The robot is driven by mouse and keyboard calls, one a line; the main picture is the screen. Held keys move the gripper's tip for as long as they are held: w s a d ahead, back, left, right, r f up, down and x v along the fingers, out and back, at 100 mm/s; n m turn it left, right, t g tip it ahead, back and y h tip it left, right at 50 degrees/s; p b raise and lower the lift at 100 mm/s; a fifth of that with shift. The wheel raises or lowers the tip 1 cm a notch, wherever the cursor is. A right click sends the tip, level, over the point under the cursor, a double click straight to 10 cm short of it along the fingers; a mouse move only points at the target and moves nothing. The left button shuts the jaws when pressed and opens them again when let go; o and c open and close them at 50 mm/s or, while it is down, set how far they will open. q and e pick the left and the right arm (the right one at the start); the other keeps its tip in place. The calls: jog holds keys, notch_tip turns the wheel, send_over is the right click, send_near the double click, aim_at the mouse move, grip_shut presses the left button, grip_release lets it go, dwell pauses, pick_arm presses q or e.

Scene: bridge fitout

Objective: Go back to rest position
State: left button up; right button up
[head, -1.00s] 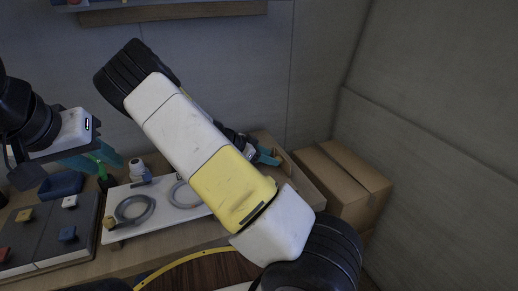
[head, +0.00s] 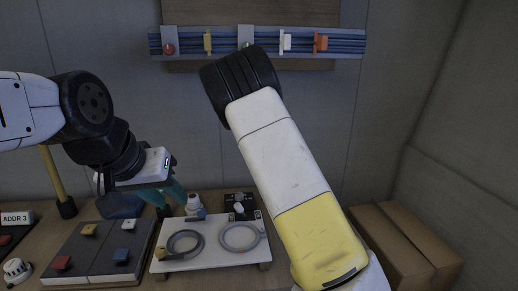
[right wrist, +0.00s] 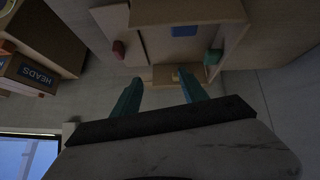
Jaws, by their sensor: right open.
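My left gripper (head: 162,194), with teal fingers, hangs above the back of the table at the left in the head view. Its fingers stand apart and I see nothing held between them. My right arm, white and yellow, crosses the middle of the head view. It hides the right gripper there. In the right wrist view the right gripper (right wrist: 159,91) is open, its two teal fingers wide apart with nothing between them.
The table holds a grey panel (head: 75,252) with coloured blocks, a white board (head: 212,258) with two cable coils, and a white bottle (head: 193,203). A blue rail (head: 185,43) with coloured parts is on the wall. Cardboard boxes (head: 420,236) stand at the right.

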jog(key=s+a+r+n+t+y, duration=0.3)
jog(key=s+r+n, duration=0.5)
jog(key=s+r, duration=0.3)
jog(key=s+a+r+n+t+y, duration=0.3)
jog(key=s+a+r+n+y, duration=0.2)
jog(key=s+r, duration=0.6)
jog(key=r+n+y, duration=0.1)
jog(key=n+y, duration=0.1)
jog(key=n, duration=0.1)
jog(key=shift+a+r, duration=0.2)
jog(key=shift+r, duration=0.05)
dwell(0.3)
